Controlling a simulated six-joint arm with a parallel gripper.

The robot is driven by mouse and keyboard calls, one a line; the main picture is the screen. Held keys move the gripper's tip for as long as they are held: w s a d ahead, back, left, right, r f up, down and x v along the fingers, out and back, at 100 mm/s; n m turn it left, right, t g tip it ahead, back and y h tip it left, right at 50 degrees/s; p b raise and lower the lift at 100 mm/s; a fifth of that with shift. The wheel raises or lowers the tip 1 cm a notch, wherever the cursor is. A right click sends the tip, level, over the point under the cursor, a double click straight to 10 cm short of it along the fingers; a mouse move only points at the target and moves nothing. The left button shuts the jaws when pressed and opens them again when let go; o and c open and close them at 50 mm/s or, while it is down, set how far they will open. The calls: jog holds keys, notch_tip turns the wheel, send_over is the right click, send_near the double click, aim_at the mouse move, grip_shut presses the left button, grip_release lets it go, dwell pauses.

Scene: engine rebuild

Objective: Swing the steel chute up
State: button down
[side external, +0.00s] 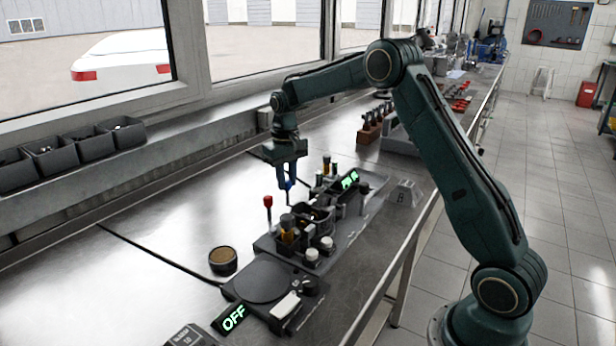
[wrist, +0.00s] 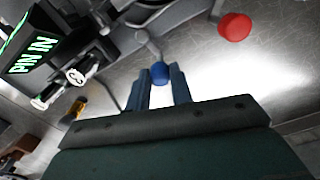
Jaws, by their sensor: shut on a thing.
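My gripper (side external: 287,184) is shut on a blue ball knob (wrist: 160,73), which sits between its two blue fingers in the wrist view. A thin steel rod (wrist: 147,42) runs from the knob toward the black fixture. In the side view the gripper points down over the far side of the fixture (side external: 262,244), and the fingers mostly hide the knob. I cannot clearly tell the steel chute's outline or tilt from the metal parts around the rod.
A lever with a red knob (side external: 268,201) stands left of the gripper; the knob also shows in the wrist view (wrist: 235,27). A "PIN IN" display (side external: 349,180) is to the right. An "OFF" display (side external: 233,318) and a round cup (side external: 223,261) are nearer. The bench at left is mostly clear.

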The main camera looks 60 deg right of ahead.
jog(key=d+m, duration=0.1)
jog(key=m, duration=0.2)
jog(key=d+m, duration=0.1)
jog(key=m, duration=0.3)
jog(key=d+m, duration=0.1)
jog(key=m, duration=0.2)
jog(key=shift+s+d, duration=0.2)
jog(key=shift+s, duration=0.2)
jog(key=shift+m, duration=0.3)
jog(key=c, duration=1.2)
grip_release()
jog(key=shift+c, duration=0.2)
jog(key=shift+r, duration=0.2)
notch_tip(320, 180, up, 14)
jog(key=shift+f, duration=0.25)
jog(key=shift+s+r, duration=0.1)
